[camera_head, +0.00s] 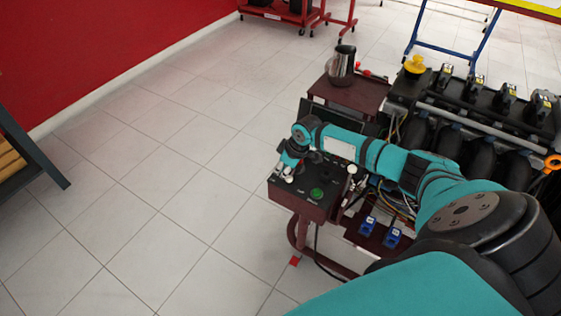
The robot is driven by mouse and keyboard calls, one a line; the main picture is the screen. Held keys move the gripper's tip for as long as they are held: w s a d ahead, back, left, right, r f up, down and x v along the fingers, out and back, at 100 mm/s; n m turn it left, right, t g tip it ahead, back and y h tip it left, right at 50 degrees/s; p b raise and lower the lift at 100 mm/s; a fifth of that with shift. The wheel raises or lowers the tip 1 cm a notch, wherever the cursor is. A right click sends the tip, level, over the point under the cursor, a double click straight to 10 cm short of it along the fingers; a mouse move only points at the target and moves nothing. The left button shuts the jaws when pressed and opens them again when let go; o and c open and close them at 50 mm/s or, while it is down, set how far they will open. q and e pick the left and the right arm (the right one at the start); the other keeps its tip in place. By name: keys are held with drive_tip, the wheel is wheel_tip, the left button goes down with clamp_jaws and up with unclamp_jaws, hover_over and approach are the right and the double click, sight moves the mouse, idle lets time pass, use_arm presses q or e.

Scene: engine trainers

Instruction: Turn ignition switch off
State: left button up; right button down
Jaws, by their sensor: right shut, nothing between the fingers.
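A dark control box (299,202) with a maroon front stands on the engine trainer's frame and carries a round green knob or button (318,193) on its top panel. My right arm reaches in from the lower right across the trainer. My right gripper (284,172) is shut and empty, pointing down at the far left part of the panel. I cannot make out the ignition switch; the gripper and wrist cover part of the panel. Whether the fingertips touch the panel is too small to tell. My left gripper is not in view.
The engine (470,110) with its dark pipes and yellow cap (414,65) fills the right side. A metal pitcher (341,66) stands on a maroon shelf behind the box. Blue connectors (392,238) and cables lie right of the box. Tiled floor is clear to the left.

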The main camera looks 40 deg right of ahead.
drive_tip(key=shift+s+d+n, duration=0.1)
drive_tip(key=shift+s+n, duration=0.5)
drive_tip(key=shift+n, duration=0.3)
drive_tip(key=shift+s+d+p, duration=0.15)
drive_tip(key=shift+s+p, duration=0.3)
drive_tip(key=shift+p, duration=0.2)
drive_tip(key=shift+s+d+p, duration=0.15)
drive_tip(key=shift+s+p, duration=0.15)
